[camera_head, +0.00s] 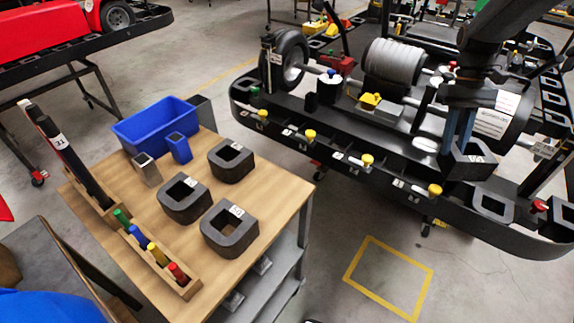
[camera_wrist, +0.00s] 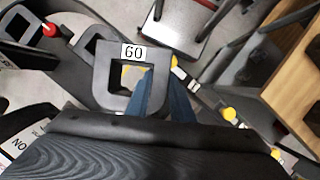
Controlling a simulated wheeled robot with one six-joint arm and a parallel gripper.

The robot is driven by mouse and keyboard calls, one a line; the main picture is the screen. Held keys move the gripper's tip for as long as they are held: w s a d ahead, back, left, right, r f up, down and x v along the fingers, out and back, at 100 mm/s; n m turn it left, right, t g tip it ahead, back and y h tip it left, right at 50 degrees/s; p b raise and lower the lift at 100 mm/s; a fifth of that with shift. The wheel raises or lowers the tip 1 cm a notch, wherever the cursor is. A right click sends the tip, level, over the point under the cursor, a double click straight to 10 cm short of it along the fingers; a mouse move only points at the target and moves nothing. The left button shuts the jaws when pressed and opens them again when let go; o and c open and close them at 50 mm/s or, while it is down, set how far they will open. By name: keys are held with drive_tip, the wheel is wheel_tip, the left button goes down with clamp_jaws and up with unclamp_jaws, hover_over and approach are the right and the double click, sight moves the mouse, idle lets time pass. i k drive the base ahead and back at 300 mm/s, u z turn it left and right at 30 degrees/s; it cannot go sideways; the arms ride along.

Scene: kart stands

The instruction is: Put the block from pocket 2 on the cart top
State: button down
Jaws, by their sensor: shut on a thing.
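My gripper (camera_head: 458,148) is shut on a dark, D-shaped hollow block (camera_head: 478,168), high over the right part of the black kart stand. In the wrist view the block (camera_wrist: 104,72) has a white label reading 60, and the blue fingers (camera_wrist: 166,85) grip one wall of it. The cart top (camera_head: 282,188) is a wooden board at the lower left, well apart from the gripper; its edge also shows in the wrist view (camera_wrist: 290,85). Pocket 2 cannot be told apart for certain, as the rail's labels are too small.
Three similar dark blocks (camera_head: 231,160) stand on the cart top, with a blue bin (camera_head: 155,124), small boxes and a rack of coloured pegs (camera_head: 160,255). Another hollow block (camera_head: 491,205) sits on the stand beside the held one. Yellow knobs (camera_head: 367,160) stick out along the stand's edge.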

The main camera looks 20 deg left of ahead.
sight(274, 193)
drive_tip(key=u, duration=2.15)
drive_tip(key=k, duration=1.05)
drive_tip(key=z, duration=0.75)
drive_tip(key=i, duration=1)
